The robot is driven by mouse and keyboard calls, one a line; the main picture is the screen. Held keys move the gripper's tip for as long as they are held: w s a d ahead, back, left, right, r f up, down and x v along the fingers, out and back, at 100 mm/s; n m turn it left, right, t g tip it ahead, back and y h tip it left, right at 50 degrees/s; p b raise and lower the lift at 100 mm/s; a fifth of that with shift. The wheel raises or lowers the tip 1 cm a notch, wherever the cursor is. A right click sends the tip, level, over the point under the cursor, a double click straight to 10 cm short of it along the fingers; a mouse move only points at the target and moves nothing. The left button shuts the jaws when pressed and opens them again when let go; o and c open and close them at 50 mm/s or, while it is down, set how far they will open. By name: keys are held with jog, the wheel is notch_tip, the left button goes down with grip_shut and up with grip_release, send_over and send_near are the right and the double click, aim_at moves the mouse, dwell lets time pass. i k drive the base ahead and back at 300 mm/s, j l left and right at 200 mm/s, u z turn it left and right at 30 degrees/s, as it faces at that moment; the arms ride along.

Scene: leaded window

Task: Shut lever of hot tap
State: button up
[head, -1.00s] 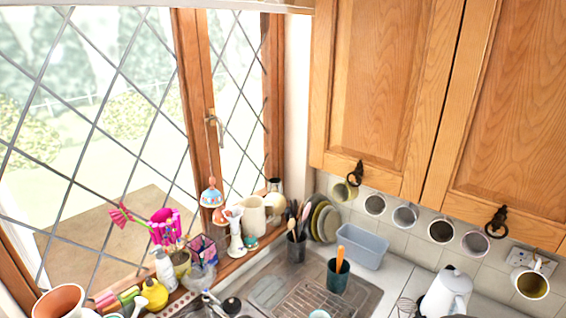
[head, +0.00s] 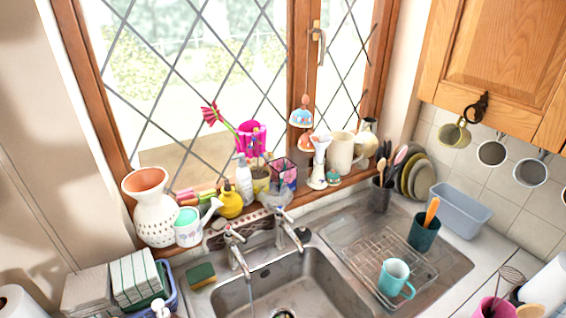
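Two chrome taps stand at the back edge of the metal sink (head: 205,300). The left tap (head: 239,258) has a small lever on top with what looks like a touch of red, which suggests the hot one. A thin pale streak below its spout may be running water. The right tap (head: 291,236) stands close beside it, with its own lever on top. The levers are too small to tell their exact angles. My gripper is not in view.
A sponge (head: 201,275) lies left of the taps. A watering can (head: 188,228), white vase (head: 155,225) and yellow bottle (head: 229,205) crowd the sill behind. A teal mug (head: 394,277) stands on the drainer rack (head: 365,262). The sink bowl is mostly clear.

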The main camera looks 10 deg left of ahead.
aim_at(228, 230)
jog(key=u, duration=1.4)
